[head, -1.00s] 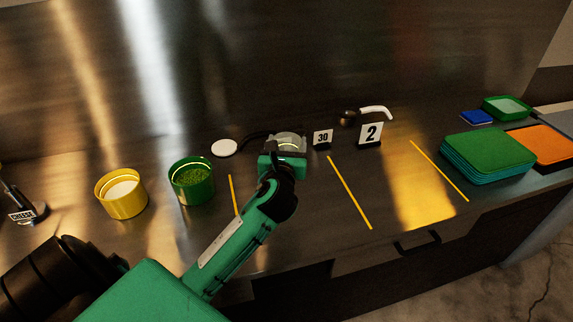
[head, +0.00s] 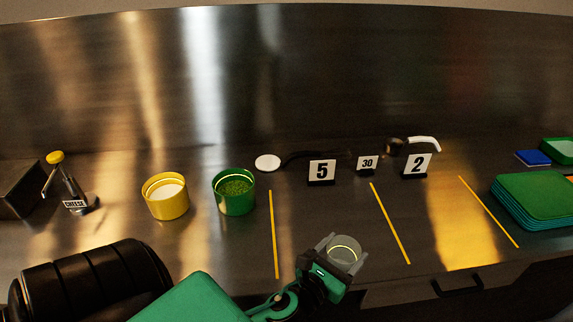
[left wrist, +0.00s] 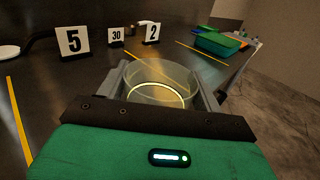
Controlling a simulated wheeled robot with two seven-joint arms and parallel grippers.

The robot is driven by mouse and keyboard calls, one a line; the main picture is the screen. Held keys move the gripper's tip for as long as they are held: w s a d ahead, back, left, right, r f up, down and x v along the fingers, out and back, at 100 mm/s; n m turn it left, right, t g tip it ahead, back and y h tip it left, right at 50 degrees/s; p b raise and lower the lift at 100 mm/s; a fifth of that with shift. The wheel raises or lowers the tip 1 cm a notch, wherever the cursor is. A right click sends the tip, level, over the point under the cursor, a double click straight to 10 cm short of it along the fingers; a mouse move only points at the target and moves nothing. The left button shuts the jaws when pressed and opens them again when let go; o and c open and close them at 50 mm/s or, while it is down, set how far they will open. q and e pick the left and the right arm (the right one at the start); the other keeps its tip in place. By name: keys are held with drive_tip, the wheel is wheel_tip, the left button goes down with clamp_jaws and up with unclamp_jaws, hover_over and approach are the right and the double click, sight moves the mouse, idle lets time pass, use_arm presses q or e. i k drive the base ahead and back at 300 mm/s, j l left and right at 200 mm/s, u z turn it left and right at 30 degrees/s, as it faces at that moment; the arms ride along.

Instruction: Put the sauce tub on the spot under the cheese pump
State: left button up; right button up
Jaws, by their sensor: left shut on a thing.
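The sauce tub (head: 345,249) is a clear, see-through round cup with a bright yellowish ring in it. My left gripper (head: 336,258) is shut on it near the counter's front edge, at front right in the head view. In the left wrist view the tub (left wrist: 160,82) stands roughly upright between the two grey fingers. I cannot tell whether anything is inside it. The cheese pump (head: 72,193), metal with a yellow knob and a CHEESE label, stands at the far left. The spot under it is not clearly distinguishable. My right gripper is not in view.
A yellow tub (head: 165,197) of white food and a green tub (head: 234,192) of green bits stand between pump and gripper. Number signs, including 5 (head: 321,172), stand at the back. Green trays (head: 538,196) are at right. Yellow lines mark the clear counter. A white disc (head: 267,162) lies behind.

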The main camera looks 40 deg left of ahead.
sight(69, 231)
drive_tip(key=u, duration=1.15)
drive_tip(key=i+j+u, duration=0.15)
drive_tip(key=u, duration=0.25)
drive_tip(key=i+j+u, duration=0.1)
drive_tip(key=u, duration=0.25)
drive_tip(key=i+u, duration=0.25)
drive_tip(key=u, duration=0.15)
drive_tip(key=i, duration=0.2)
